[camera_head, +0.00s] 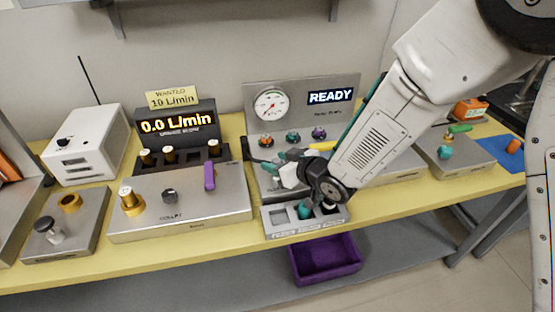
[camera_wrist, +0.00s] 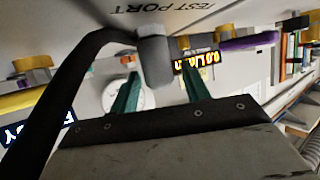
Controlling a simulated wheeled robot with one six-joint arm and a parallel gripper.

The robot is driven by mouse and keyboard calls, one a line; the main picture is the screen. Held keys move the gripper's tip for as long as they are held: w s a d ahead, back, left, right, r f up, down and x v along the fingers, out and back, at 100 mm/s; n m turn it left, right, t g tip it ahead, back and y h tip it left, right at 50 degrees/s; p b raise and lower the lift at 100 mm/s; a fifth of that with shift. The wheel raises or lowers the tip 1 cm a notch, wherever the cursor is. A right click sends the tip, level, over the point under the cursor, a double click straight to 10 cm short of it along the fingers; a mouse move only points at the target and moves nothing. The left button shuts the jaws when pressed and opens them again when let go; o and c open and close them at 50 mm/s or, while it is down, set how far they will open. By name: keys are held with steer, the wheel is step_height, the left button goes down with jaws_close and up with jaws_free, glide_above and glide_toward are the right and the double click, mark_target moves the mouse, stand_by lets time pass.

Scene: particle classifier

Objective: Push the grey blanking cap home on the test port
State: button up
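The grey cap (camera_wrist: 156,62) shows in the wrist view as a short cylinder against the pale surface marked TEST PORT (camera_wrist: 205,8). It lies in line with the gap between my gripper's two teal fingers (camera_wrist: 158,78). The fingers stand apart, with a visible gap between the cap and the right finger. A thick black curved band or hose (camera_wrist: 62,85) reaches the cap's left side. In the head view my gripper (camera_head: 283,160) is low in front of the gauge panel (camera_head: 330,122). The cap and port cannot be made out there. Whether the cap is fully seated is unclear.
The panel carries a round gauge (camera_head: 271,105), a READY display (camera_head: 331,97) and coloured knobs. A tray with compartments (camera_head: 280,217) sits below my arm. A metal box with a purple lever (camera_head: 209,176) is to the left. A purple bin (camera_head: 325,262) is below the bench.

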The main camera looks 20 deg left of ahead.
steer(key=v, duration=0.7)
steer(key=shift+s+d+r, duration=0.15)
steer(key=shift+d+r, duration=0.05)
steer(key=shift+d, duration=0.1)
stand_by(0.4)
